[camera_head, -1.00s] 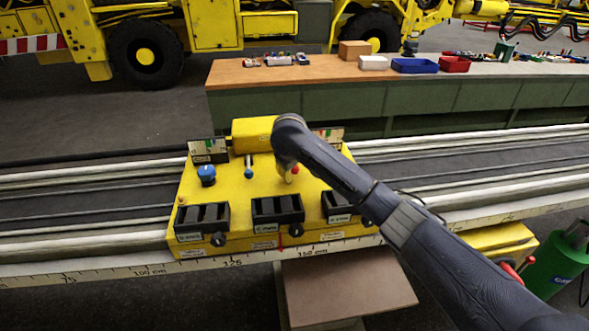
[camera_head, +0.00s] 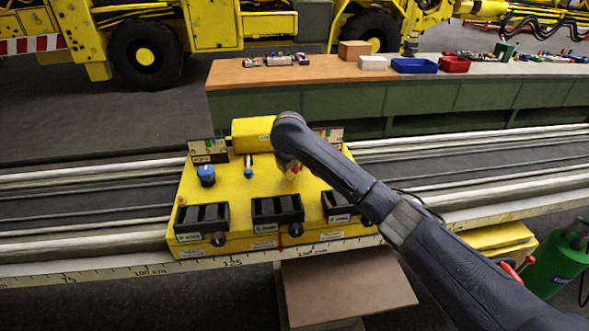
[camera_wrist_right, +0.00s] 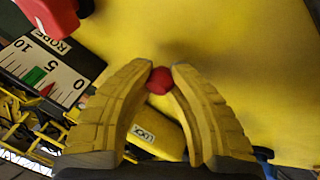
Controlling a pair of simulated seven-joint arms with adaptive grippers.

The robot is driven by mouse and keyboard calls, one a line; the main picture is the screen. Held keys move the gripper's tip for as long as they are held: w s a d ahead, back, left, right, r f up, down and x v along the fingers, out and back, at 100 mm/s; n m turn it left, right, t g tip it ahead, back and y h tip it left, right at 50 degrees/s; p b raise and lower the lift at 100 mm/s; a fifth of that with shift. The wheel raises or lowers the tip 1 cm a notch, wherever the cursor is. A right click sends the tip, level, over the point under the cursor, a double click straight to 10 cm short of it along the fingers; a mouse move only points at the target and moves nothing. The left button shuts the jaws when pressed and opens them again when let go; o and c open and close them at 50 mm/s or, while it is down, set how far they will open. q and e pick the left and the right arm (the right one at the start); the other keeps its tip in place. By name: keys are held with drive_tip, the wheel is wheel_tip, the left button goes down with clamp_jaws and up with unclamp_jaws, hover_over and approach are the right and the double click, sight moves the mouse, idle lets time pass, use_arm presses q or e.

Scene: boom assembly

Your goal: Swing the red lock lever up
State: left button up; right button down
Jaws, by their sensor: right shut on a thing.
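The red lever knob (camera_wrist_right: 160,80) sits between the two yellow ribbed fingertips of my right gripper (camera_wrist_right: 162,72) in the right wrist view. The fingers are shut on it. In the head view, my right gripper (camera_head: 290,173) is over the right half of the yellow control box (camera_head: 235,212), mostly hidden by my arm. A bit of the red knob (camera_head: 296,168) shows there. The lever's shaft is hidden, so its angle cannot be told. A yellow part marked LOCK (camera_wrist_right: 155,138) lies behind the fingers in the wrist view. My left gripper is not in view.
On the box are a blue knob (camera_head: 206,175), a small blue-tipped lever (camera_head: 249,172) and black slotted blocks (camera_head: 277,210) along the front. A ROPE gauge (camera_wrist_right: 48,72) and another red part (camera_wrist_right: 50,14) lie close to the fingers in the wrist view.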

drive_tip(key=shift+w+a+r+g, duration=0.1)
drive_tip(key=shift+w+r+g, duration=0.1)
drive_tip(key=shift+r+g, duration=0.55)
drive_tip(key=shift+w+r+g, duration=0.2)
drive_tip(key=shift+r+g, duration=0.35)
drive_tip(key=shift+r, duration=0.25)
drive_tip(key=shift+w+r+g, duration=0.35)
drive_tip(key=shift+r+g, duration=0.5)
drive_tip(key=shift+g, duration=0.25)
drive_tip(key=shift+r, duration=0.1)
drive_tip(key=shift+a, duration=0.1)
drive_tip(key=c, duration=1.1)
unclamp_jaws()
wheel_tip(320, 180, up, 12)
drive_tip(key=a, duration=0.1)
drive_tip(key=shift+s+a, duration=0.25)
drive_tip(key=shift+a, duration=0.05)
